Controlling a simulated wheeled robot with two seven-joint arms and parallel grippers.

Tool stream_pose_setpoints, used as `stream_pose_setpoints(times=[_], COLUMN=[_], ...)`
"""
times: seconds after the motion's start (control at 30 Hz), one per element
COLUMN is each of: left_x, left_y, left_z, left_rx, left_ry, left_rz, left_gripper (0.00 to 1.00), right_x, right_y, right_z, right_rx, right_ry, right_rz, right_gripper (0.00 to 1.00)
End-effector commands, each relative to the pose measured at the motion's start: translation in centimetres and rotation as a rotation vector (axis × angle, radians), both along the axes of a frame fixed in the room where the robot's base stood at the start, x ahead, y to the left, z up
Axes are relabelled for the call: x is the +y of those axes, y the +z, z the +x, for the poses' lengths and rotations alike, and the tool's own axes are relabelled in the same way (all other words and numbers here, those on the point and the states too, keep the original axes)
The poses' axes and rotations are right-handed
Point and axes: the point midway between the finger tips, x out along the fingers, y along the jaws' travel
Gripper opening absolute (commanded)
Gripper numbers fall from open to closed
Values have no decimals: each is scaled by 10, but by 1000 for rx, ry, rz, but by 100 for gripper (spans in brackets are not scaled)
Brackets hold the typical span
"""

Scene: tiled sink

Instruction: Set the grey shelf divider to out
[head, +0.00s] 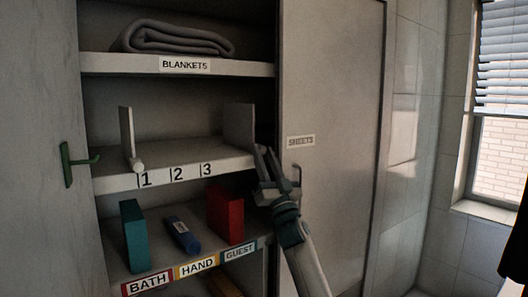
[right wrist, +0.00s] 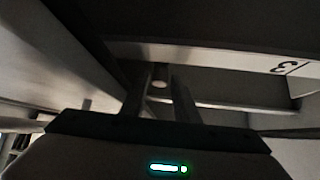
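A pale grey upright divider (head: 126,135) stands near the left end of the middle shelf (head: 225,164), with a rounded knob (head: 138,163) at its front foot near label 1. A darker grey upright panel (head: 238,128) stands at that shelf's right end, beyond label 3. I cannot tell which one the task means. My right gripper (head: 266,154) is in front of the shelf's right end, apart from the left divider. In the right wrist view its two fingers (right wrist: 159,98) are apart, with a small round pale thing (right wrist: 160,83) beyond the gap. My left gripper is not in view.
A folded blanket (head: 178,38) lies on the top shelf. Teal (head: 133,236), blue (head: 183,234) and red (head: 226,214) items stand or lean on the lower shelf. A closed door (head: 335,90) with a handle (head: 297,177) is right of my gripper. A green handle (head: 68,165) is at left.

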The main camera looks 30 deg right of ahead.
Motion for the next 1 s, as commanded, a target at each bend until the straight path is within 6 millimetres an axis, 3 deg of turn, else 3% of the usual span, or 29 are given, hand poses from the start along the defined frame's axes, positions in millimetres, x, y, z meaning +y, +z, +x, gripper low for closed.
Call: stream_pose_setpoints(times=[0.37, 0.5, 0.67, 0.87, 1.0], left_x=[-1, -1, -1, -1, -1], left_y=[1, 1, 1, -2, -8], left_z=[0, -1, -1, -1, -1], left_rx=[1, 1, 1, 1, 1], left_ry=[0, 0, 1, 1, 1], left_rz=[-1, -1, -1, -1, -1], left_gripper=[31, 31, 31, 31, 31], right_x=[0, 0, 1, 29, 65], right_y=[3, 3, 2, 1, 0], right_z=[3, 3, 3, -1, -6], right_rx=[0, 0, 0, -2, -2], right_ry=[1, 1, 1, 5, 8], right_rz=[1, 1, 1, 2, 4], right_gripper=[28, 0, 0, 0, 0])
